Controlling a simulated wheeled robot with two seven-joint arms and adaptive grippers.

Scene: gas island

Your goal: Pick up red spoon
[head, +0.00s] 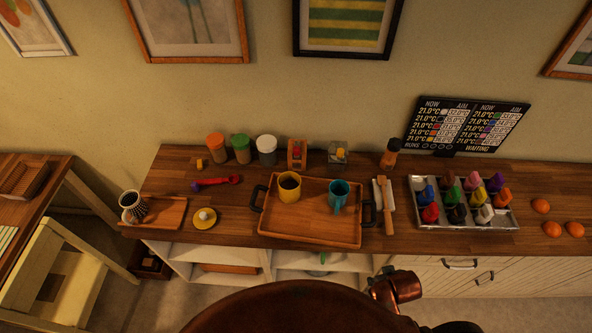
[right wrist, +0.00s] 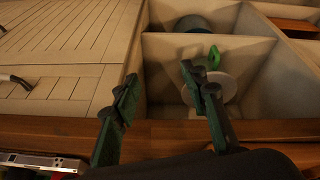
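The red spoon (head: 219,181) lies on the wooden counter (head: 165,165), left of the large wooden tray (head: 310,235). It has a red handle and a purple part at its left end. It does not show in the right wrist view. My right gripper (right wrist: 157,88) is open and empty, its two dark fingers spread in front of the cabinet shelves below the counter edge. My left gripper is not in the head view.
On the tray stand a yellow mug (head: 289,190) and a teal mug (head: 338,194). Behind the spoon are several jars (head: 241,149) and a small yellow cube (head: 199,163). A saucer (head: 205,218) and a small board (head: 165,212) lie in front. A metal tray (head: 463,222) stands right.

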